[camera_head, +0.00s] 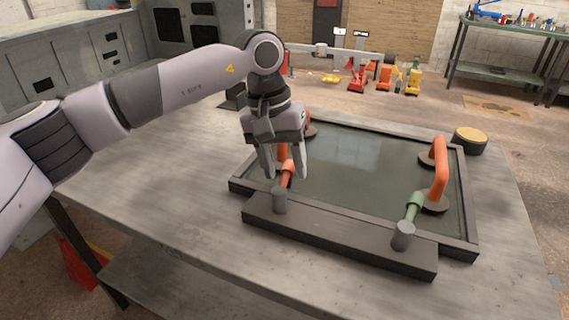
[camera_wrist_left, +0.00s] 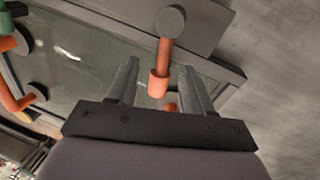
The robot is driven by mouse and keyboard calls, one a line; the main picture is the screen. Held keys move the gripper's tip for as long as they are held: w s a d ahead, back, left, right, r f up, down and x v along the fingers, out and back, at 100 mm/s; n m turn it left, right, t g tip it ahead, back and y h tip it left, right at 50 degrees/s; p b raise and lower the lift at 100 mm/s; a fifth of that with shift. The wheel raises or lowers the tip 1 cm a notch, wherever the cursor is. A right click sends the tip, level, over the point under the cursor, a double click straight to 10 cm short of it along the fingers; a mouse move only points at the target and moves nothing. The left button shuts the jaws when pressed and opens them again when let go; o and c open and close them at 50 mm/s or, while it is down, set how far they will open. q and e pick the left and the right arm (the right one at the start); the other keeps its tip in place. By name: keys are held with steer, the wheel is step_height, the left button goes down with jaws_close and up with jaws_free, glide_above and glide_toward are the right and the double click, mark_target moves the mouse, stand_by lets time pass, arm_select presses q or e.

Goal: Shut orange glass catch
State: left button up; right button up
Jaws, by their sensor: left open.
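The orange catch (camera_head: 288,171) is a short lever with a thicker sleeve at its end. It runs from a grey round pivot (camera_head: 279,201) on the dark front bar, over the frame's edge towards the glass (camera_head: 365,165). My left gripper (camera_head: 285,174) is open, pointing down over the catch's end. In the left wrist view the catch (camera_wrist_left: 161,75) reaches between the two fingertips (camera_wrist_left: 160,68), with gaps on both sides. I cannot tell whether anything touches. A green catch (camera_head: 414,206) stands at the bar's right end. My right gripper is not in view.
An orange handle (camera_head: 440,168) on dark round pads rises from the right of the glass. Another orange handle (camera_head: 283,151) is partly hidden behind my left gripper. A black pot with a yellow top (camera_head: 469,136) stands beyond the frame. The bench's left side is clear.

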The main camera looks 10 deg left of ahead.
arm_select(q)
step_height(320, 180, up, 7)
steer(key=a, duration=0.1)
steer(key=shift+a+f, duration=0.15)
